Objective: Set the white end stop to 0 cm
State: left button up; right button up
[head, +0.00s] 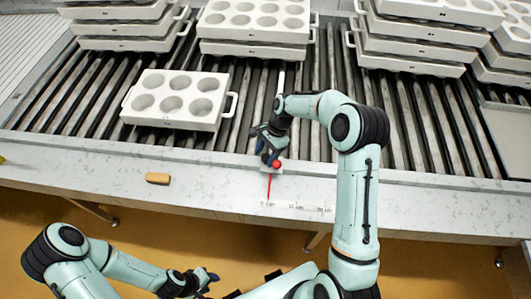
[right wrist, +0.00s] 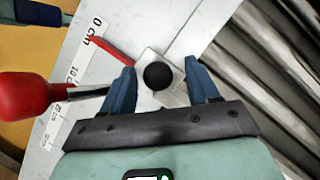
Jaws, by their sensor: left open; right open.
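The white end stop (head: 281,78) lies across the rollers, partly hidden by my right arm. Its white block (right wrist: 150,62) at the counter carries a black knob (right wrist: 158,76), a lever with a red ball (head: 276,163) and a red pointer (head: 269,187). The pointer's tip is by the 0 cm mark of the scale (head: 297,206). My right gripper (head: 267,157) is open above the block. In the right wrist view its fingers (right wrist: 160,80) are either side of the knob; contact cannot be told. The red ball (right wrist: 22,100) looms left there. My left gripper (head: 209,278) is open and empty, below the counter's front edge in the picture.
A six-hole mould (head: 152,120) lies on the rollers left of the end stop. Stacked moulds (head: 255,50) stand along the back. A tan block (head: 158,178) lies on the counter (head: 100,165). The rollers right of my right arm are clear near the counter.

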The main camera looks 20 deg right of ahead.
pick_arm(q)
jog(key=shift+w+r+p, duration=0.6)
jog(key=shift+w+r, duration=0.2)
jog(key=shift+r, duration=0.05)
pick_arm(e)
jog(key=v, duration=1.3)
jog(key=shift+w+a+r, duration=0.1)
